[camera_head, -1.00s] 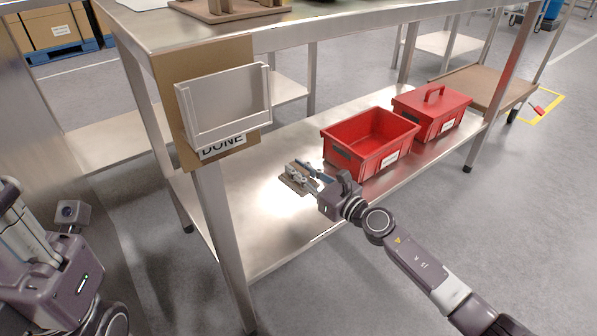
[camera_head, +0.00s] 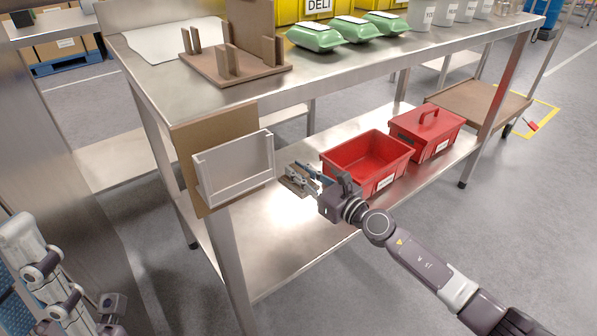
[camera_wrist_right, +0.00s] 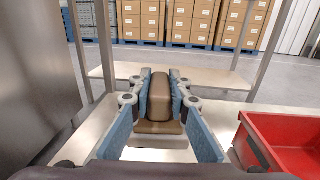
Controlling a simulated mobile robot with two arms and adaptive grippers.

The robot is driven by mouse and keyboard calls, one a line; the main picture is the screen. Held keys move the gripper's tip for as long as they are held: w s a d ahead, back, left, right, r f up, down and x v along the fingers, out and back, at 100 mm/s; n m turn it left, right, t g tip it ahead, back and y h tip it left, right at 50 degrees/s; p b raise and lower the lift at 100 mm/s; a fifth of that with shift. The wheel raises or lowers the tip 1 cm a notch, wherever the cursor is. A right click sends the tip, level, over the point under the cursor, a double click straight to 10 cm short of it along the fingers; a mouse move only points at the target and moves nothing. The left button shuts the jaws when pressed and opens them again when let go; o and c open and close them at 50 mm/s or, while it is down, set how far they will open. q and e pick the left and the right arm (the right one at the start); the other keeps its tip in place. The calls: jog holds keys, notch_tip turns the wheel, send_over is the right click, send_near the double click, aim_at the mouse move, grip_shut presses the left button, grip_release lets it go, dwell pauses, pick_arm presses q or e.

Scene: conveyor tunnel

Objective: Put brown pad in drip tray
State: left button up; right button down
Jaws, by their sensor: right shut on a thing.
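The brown pad shows in the right wrist view (camera_wrist_right: 180,112) as a flat base with a raised, rounded block. In the head view the brown pad (camera_head: 291,187) is low by the lower steel shelf. My right gripper (camera_wrist_right: 174,98) has its blue-grey fingers shut on the raised block, one on each side. The right gripper (camera_head: 306,177) also shows in the head view, left of the open red bin. I cannot tell whether the pad touches the shelf. I cannot identify a drip tray for certain.
The open red bin (camera_head: 368,158) and lidded red box (camera_head: 427,133) stand on the lower shelf (camera_head: 300,240). A brown-topped surface (camera_head: 480,103) lies beyond. A brown stand (camera_head: 235,68) and green packs (camera_head: 316,38) are on the upper table. A white holder (camera_head: 233,170) hangs in front.

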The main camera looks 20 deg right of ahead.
jog(key=c, duration=2.3)
grip_release()
grip_shut()
jog(key=shift+a+r, duration=0.1)
